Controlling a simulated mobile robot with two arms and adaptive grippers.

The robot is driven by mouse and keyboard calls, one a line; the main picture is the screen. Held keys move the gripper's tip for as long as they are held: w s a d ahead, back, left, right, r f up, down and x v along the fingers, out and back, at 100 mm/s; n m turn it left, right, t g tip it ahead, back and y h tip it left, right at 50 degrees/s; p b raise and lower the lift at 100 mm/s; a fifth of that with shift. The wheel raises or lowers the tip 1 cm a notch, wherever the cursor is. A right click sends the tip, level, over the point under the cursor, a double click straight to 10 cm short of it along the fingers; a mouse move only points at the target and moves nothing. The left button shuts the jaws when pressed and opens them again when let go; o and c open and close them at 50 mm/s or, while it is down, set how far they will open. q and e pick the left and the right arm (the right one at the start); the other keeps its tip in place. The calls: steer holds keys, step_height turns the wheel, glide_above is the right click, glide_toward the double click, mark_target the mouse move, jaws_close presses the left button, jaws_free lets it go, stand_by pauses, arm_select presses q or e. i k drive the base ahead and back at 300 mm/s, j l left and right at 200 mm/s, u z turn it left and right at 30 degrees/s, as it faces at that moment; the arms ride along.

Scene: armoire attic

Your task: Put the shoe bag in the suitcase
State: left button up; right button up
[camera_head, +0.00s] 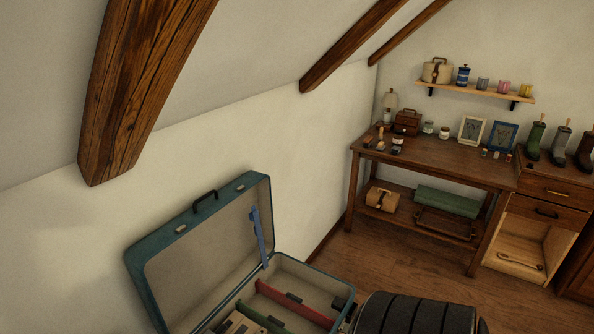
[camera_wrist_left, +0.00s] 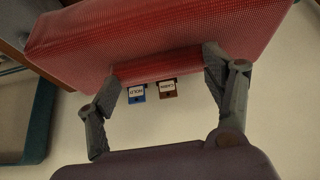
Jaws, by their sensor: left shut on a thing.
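The suitcase (camera_head: 290,268) is teal and stands open at the bottom of the head view. Its lid (camera_head: 200,255) is raised against the wall side, with a blue strap (camera_head: 258,236) along it. Part of a teal edge (camera_wrist_left: 38,135), which looks like the suitcase, shows at the left of the left wrist view. My left gripper (camera_wrist_left: 158,72) is shut on a red meshed bag (camera_wrist_left: 160,30), likely the shoe bag. The fingers sit on either side of a narrow red part of it. The left gripper and the bag cannot be made out in the head view. My right gripper is in neither view.
Inside the suitcase are a red divider (camera_head: 295,304), a green divider (camera_head: 262,317) and small dark items. A wooden table (camera_head: 450,165) with jars and frames stands behind at the right. Blue (camera_wrist_left: 137,94) and brown (camera_wrist_left: 168,90) tags show beyond the bag.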

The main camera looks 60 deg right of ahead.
mark_target(303, 296)
steer(key=k+l, duration=0.15)
steer(key=l, duration=0.3)
steer(key=k+l, duration=0.1)
steer(key=l, duration=0.3)
steer(key=k+l, duration=0.15)
steer(key=l, duration=0.3)
steer(key=k+l, duration=0.15)
steer(key=l, duration=0.25)
steer(key=k+l, duration=0.1)
steer(key=l, duration=0.35)
steer(key=i+l, duration=0.1)
steer(key=l, duration=0.3)
steer(key=i+l, duration=0.1)
steer(key=l, duration=0.25)
steer(key=i+l, duration=0.15)
steer(key=l, duration=0.25)
steer(key=i+l, duration=0.1)
steer(key=l, duration=0.25)
steer(key=i+l, duration=0.1)
steer(key=l, duration=0.3)
steer(key=i+l, duration=0.1)
steer(key=l, duration=0.25)
